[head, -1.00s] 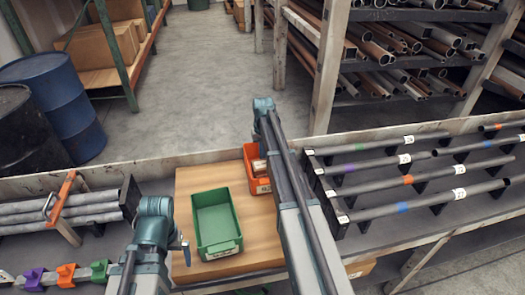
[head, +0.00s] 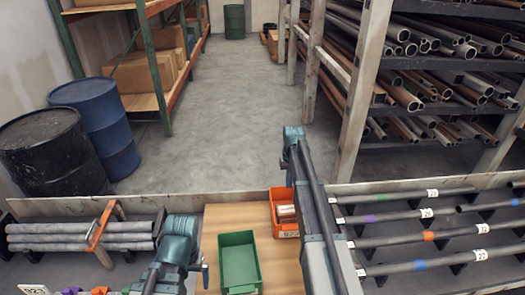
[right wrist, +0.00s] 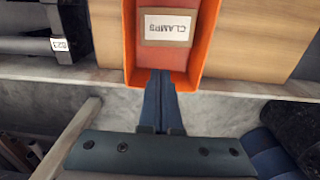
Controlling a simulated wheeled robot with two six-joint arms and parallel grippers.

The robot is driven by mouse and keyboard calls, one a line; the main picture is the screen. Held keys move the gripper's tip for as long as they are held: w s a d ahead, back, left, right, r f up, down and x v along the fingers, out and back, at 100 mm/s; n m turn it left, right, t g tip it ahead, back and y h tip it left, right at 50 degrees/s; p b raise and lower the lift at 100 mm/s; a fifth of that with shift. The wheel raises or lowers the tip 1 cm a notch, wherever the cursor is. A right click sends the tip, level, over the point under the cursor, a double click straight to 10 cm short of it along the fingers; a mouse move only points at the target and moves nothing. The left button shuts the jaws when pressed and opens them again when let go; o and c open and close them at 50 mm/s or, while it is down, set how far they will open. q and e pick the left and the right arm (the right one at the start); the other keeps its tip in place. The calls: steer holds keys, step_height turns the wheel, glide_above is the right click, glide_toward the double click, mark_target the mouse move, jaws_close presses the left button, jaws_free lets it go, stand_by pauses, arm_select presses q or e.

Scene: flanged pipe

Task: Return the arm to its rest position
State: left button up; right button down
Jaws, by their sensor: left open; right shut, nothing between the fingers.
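My right arm reaches forward in the head view, its wrist joint (head: 293,135) beside the orange bin (head: 283,234). In the right wrist view, my right gripper (right wrist: 161,78) has its dark blue fingers together with nothing between them. Their tips overlap the near edge of the orange bin (right wrist: 130,40) in the picture; I cannot tell whether they touch it. My left gripper (head: 205,277) is open, seen only as a small blue piece; the rest is hidden.
The bins stand on a wooden board (head: 218,214). A rack of labelled dark pipes (head: 420,237) lies to the right, and grey pipes (head: 80,237) lie in a holder to the left. Barrels (head: 95,125) and shelves stand beyond the bench. The floor (head: 230,110) between the shelves is clear.

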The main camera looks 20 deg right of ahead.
steer(key=s+a+n+h, duration=0.1)
steer(key=s+a+n, duration=0.5)
steer(key=s+a, duration=2.2)
steer(key=shift+s+a, duration=0.25)
steer(key=shift+a, duration=0.45)
steer(key=shift+r, duration=0.1)
